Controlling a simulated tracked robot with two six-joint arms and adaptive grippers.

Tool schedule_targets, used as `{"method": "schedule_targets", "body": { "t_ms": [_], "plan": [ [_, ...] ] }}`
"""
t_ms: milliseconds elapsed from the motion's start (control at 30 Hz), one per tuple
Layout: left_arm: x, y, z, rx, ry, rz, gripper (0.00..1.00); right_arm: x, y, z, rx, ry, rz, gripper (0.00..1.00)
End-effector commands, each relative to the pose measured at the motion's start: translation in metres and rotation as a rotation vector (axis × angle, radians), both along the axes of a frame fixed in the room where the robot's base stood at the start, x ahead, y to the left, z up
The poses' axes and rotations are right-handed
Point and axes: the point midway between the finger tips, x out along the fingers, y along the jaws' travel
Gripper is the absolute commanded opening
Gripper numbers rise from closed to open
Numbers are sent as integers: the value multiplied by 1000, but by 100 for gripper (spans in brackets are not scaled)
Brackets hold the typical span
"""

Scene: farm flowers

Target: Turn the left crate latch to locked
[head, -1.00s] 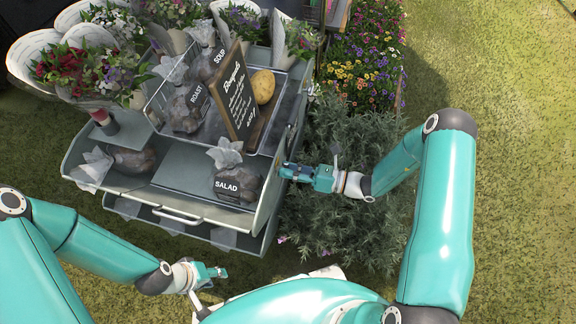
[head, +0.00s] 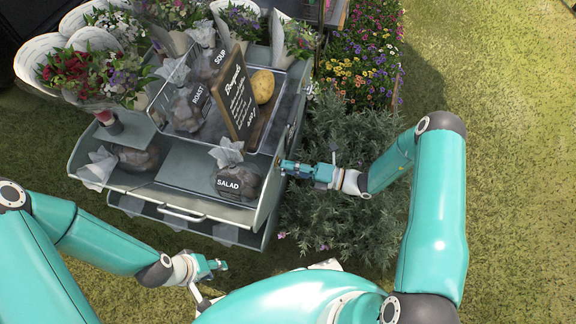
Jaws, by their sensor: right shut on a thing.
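The grey metal crate (head: 217,214) is a stepped, drawer-like stand left of centre in the head view. My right gripper (head: 290,167) is at its right side wall, shut on a small latch part there. The jaws mostly hide this part, so I cannot tell how far it is turned or which latch it is. My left gripper (head: 217,266) hangs empty in front of the crate, below its front edge and apart from it. Its fingers are too small to tell whether they are open. No other latch shows clearly.
Bagged bulbs with a SALAD tag (head: 237,182) lie in the front tray. A dark sign (head: 237,97) and a potato (head: 263,86) stand above. Wrapped bouquets (head: 75,70) fill the back left. A leafy shrub (head: 340,215) is under my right forearm. Open grass lies right.

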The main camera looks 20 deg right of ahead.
Motion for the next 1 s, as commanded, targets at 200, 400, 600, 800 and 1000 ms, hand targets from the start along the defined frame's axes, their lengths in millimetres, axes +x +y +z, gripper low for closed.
{"method": "schedule_targets", "body": {
  "t_ms": [200, 400, 600, 800, 1000],
  "plan": [
    [0, 0, 2, 0, 0, 0, 40, 3, -5, -2, 57, 93, -15, 0],
    [0, 0, 3, 0, 0, 0, 40, 2, -4, -3, 84, 134, -13, 0],
    [0, 0, 3, 0, 0, 0, 40, 2, -3, -4, 90, 145, -11, 0],
    [0, 0, 2, 0, 0, 0, 40, 1, -2, -4, 90, 146, -8, 0],
    [0, 0, 2, 0, 0, 0, 40, 1, -1, -4, 90, 144, -5, 49]
  ]
}}
